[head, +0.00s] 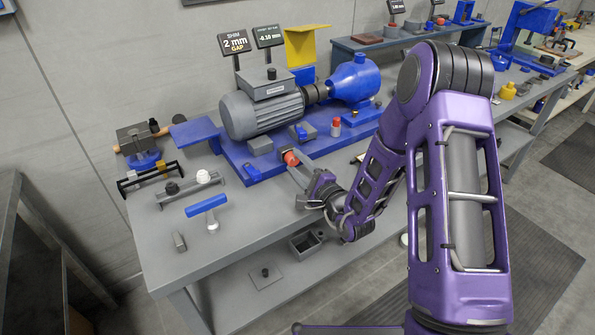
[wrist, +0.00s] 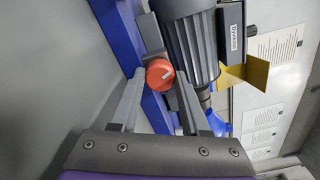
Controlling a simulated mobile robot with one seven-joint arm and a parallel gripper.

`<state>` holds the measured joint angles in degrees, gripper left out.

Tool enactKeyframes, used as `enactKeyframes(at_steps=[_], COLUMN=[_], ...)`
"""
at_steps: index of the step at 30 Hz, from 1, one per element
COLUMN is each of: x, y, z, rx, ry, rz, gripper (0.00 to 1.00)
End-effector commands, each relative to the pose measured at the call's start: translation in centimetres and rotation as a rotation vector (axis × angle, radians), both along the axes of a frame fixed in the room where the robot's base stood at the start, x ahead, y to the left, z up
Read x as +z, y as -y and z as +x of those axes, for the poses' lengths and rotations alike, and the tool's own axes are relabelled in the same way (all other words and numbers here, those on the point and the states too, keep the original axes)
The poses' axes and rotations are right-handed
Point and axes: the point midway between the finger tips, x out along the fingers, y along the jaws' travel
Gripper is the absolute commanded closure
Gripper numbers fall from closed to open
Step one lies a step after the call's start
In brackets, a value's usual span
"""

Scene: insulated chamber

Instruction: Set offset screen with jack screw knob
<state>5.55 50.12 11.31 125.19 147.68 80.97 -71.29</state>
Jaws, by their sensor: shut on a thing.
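The jack screw knob (head: 290,157) is a round orange-red knob at the front edge of the motor's blue base. In the wrist view the knob (wrist: 159,73), with a white mark on its face, sits between my two finger tips. My gripper (head: 295,164) is shut on the knob, reaching it from the front right; it also shows in the wrist view (wrist: 158,84). The offset screen (head: 268,36) stands on a post behind the motor and shows a small negative mm value; its digits are hard to read.
A grey motor (head: 262,112) is coupled to a blue pump (head: 355,78) on the blue base (head: 235,160). The shim screen (head: 235,42) reads 2 mm gap. A blue-handled tool (head: 206,205) and a bar with knobs (head: 175,192) lie on the bench to the left.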

Motion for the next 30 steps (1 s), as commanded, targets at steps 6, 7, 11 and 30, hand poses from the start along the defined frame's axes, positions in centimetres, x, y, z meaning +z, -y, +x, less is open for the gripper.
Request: enactKeyframes(at_steps=[6, 7, 11, 30], x=[-0.33, -0.3, -0.23, 0.03], y=[-0.08, -0.1, -0.03, 0.0], z=[0.02, 0.02, 0.0, 0.01], rx=[0.001, 0.001, 0.0, 0.0], ry=[0.096, 0.108, 0.146, 0.199], rz=[-0.136, -0.153, -0.212, -0.294], gripper=[1.0, 1.0, 1.0, 1.0])
